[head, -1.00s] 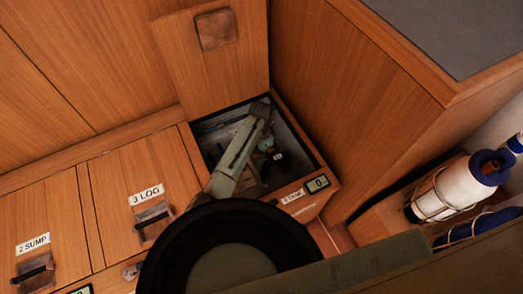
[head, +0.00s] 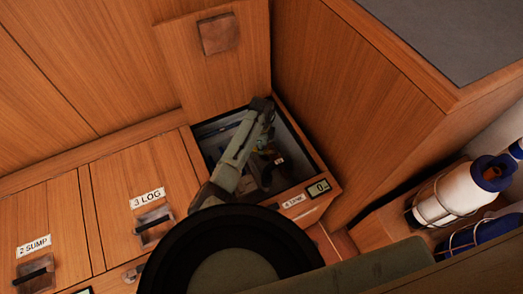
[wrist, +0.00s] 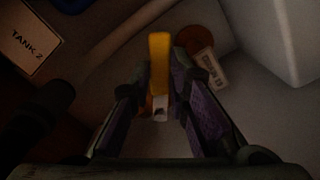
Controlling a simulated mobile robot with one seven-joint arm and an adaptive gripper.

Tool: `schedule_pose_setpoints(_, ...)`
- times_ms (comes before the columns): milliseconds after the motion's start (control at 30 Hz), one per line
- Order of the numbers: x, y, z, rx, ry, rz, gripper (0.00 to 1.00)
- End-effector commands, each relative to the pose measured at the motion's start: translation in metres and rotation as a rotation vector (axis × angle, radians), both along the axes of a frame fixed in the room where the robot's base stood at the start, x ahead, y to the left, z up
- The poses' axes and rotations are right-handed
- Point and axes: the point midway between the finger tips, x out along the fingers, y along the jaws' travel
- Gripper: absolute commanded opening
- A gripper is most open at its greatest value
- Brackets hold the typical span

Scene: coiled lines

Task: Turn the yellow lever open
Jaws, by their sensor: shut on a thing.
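The yellow lever (wrist: 159,62) stands between the two fingers of my gripper (wrist: 158,92) in the wrist view. The fingers are shut on it, and its upper end sticks out past them. A pale piece and a bit of orange show just below it between the fingers. In the head view my arm reaches down into an open floor compartment (head: 310,172), with my gripper (head: 266,168) low inside it. I cannot make out the lever in the head view.
A TANK 2 plate (wrist: 32,42) and a small lettered tag (wrist: 209,69) lie near the lever. The compartment's pale walls are close around my gripper. A raised wooden lid (head: 190,75) stands behind it. Closed hatches marked 3 LOG (head: 110,190) and 2 SUMP (head: 65,262) lie left.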

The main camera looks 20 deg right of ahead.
Motion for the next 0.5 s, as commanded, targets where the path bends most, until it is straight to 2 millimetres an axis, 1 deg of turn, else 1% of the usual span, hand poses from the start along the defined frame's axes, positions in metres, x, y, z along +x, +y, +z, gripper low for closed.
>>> schedule_pose_setpoints(200,0.010,-0.006,-0.001,0.001,0.000,-0.186,0.00)
schedule_pose_setpoints(500,0.018,-0.012,-0.001,0.000,-0.001,-0.361,0.00)
